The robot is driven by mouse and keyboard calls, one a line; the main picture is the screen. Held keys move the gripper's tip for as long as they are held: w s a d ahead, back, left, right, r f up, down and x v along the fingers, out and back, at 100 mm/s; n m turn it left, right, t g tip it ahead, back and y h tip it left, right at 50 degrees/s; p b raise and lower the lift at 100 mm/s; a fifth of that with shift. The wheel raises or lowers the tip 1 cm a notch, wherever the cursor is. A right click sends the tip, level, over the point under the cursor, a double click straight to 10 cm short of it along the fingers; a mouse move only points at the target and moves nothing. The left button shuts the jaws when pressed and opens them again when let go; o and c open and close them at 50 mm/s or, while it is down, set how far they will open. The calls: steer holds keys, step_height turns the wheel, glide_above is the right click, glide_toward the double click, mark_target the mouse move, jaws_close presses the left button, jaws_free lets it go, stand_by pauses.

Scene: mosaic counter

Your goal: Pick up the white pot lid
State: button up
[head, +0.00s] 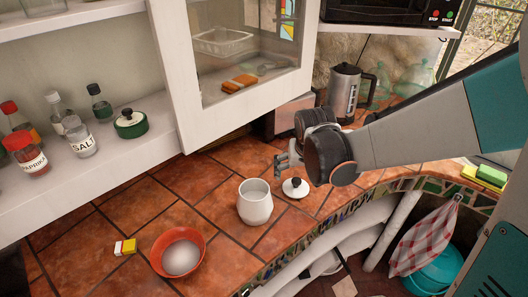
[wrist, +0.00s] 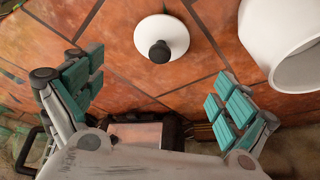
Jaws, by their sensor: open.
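The white pot lid (head: 296,188) lies flat on the tiled counter, its round black knob facing up. It also shows in the wrist view (wrist: 162,37), at the top centre. My gripper (head: 285,160) is above the counter, just above and slightly left of the lid in the head view. In the wrist view my gripper (wrist: 155,100) is open and empty, its teal-padded fingers wide apart. The lid appears beyond the fingertips, between their lines, and apart from them. Nothing hides the lid in the wrist view.
A white pot (head: 255,203) stands open beside the lid, left of it in the head view. An orange bowl (head: 178,252) and a yellow-white block (head: 125,247) are farther left. A kettle (head: 344,93) stands behind my arm. A cabinet door (head: 183,95) hangs open above the counter.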

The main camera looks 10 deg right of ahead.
mark_target(297, 181)
steer(key=b+x, duration=0.3)
steer(key=x, duration=0.6)
steer(key=shift+w+f+b, duration=0.1)
steer(key=shift+f+b, duration=0.1)
steer(key=shift+b, duration=0.1)
steer(key=shift+r, duration=0.1)
steer(key=c, duration=1.1)
